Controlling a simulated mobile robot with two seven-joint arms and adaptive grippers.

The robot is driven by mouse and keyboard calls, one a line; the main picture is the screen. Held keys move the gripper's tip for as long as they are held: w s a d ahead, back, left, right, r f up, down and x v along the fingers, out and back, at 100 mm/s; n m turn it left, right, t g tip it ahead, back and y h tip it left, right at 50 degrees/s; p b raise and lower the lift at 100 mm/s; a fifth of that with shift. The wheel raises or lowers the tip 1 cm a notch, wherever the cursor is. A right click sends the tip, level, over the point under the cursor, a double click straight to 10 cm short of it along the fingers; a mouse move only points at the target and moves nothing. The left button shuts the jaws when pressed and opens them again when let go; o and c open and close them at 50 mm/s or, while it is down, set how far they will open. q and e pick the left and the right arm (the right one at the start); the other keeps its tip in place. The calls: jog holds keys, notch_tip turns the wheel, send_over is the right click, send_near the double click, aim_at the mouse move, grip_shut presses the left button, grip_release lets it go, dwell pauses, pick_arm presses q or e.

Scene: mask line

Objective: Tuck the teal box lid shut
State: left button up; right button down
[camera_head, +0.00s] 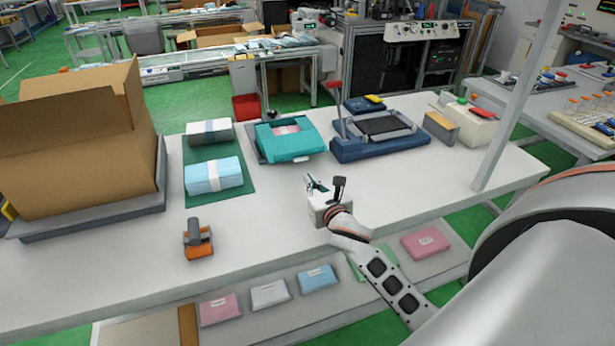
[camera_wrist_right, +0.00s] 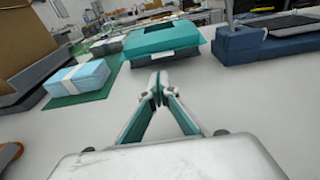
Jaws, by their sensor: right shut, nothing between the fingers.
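The teal box (camera_head: 290,152) stands on the white table, back from the middle. Its top is not fully covered: a pinkish patch (camera_head: 286,130) shows inside, and a teal flap slopes out at the front. In the right wrist view the teal box (camera_wrist_right: 165,42) is straight ahead, beyond the fingertips. My right gripper (camera_head: 314,184) is in front of the box, toward the table's near edge and apart from it. Its fingertips meet in the right wrist view (camera_wrist_right: 158,88), shut with nothing between them. My left gripper is not in view.
Left of the box, blue mask stacks (camera_head: 205,177) lie on a green mat (camera_head: 245,184). A dark blue sealing device (camera_head: 375,150) stands close on the right. A large cardboard box (camera_head: 70,150) and an orange tape dispenser (camera_head: 198,245) are farther left. The front middle table is clear.

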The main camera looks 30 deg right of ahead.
jog(key=x, duration=0.7)
jog(key=shift+f+b, duration=0.15)
jog(key=shift+b, duration=0.15)
jog(key=shift+w+f, duration=0.1)
jog(key=shift+w, duration=0.3)
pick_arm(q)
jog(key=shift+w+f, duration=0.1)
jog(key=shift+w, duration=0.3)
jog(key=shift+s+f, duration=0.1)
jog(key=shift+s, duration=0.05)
pick_arm(e)
jog(key=shift+w, duration=0.15)
